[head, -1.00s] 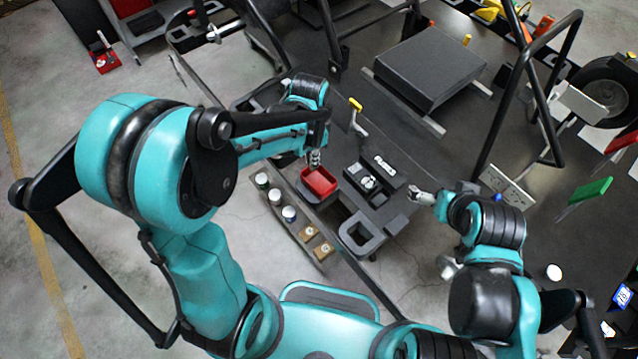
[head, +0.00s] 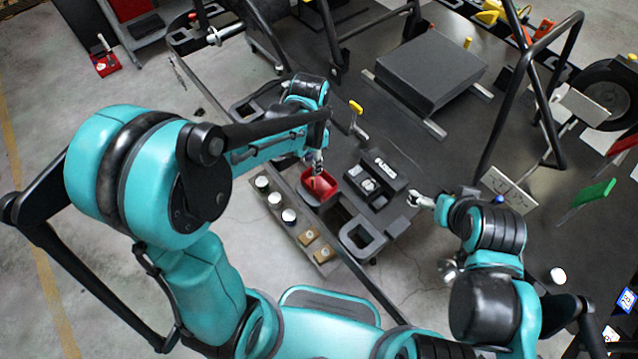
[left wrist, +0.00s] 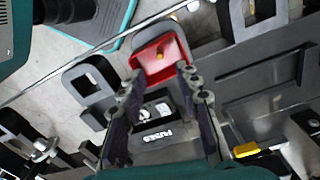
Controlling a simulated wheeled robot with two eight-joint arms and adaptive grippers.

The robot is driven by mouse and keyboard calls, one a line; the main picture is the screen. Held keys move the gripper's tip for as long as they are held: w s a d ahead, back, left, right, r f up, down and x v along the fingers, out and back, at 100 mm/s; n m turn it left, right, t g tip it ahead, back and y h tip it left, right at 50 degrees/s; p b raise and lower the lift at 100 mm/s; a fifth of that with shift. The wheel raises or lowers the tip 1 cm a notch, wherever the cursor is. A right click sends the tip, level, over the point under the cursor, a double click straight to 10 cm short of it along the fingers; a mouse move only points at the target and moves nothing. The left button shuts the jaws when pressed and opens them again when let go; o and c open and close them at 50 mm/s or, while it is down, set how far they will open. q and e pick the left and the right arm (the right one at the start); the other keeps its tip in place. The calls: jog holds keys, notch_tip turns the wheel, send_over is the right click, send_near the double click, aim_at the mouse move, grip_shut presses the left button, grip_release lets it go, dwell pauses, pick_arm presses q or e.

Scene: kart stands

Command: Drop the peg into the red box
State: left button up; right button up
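The red box (head: 327,190) stands on the dark rack in the head view. It also shows at the top middle of the left wrist view (left wrist: 172,72). A small orange-yellow peg (left wrist: 159,56) shows within the box's outline and appears to lie inside it. My left gripper (head: 317,168) is just above the box in the head view. In the left wrist view its two fingers (left wrist: 160,78) are spread, with nothing between them. My right gripper (head: 416,199) is right of the rack, away from the box; its fingers are too small to read.
A black tray labelled FUSES (head: 383,163) sits right of the box. A grey square-holed holder (head: 362,238) is in front. Small jars (head: 288,215) stand in a row at left. A yellow-handled tool (head: 356,106) rises behind the box.

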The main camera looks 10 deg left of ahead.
pick_arm(q)
notch_tip(320, 180, up, 10)
jog(key=shift+r, duration=0.2)
dwell(0.5)
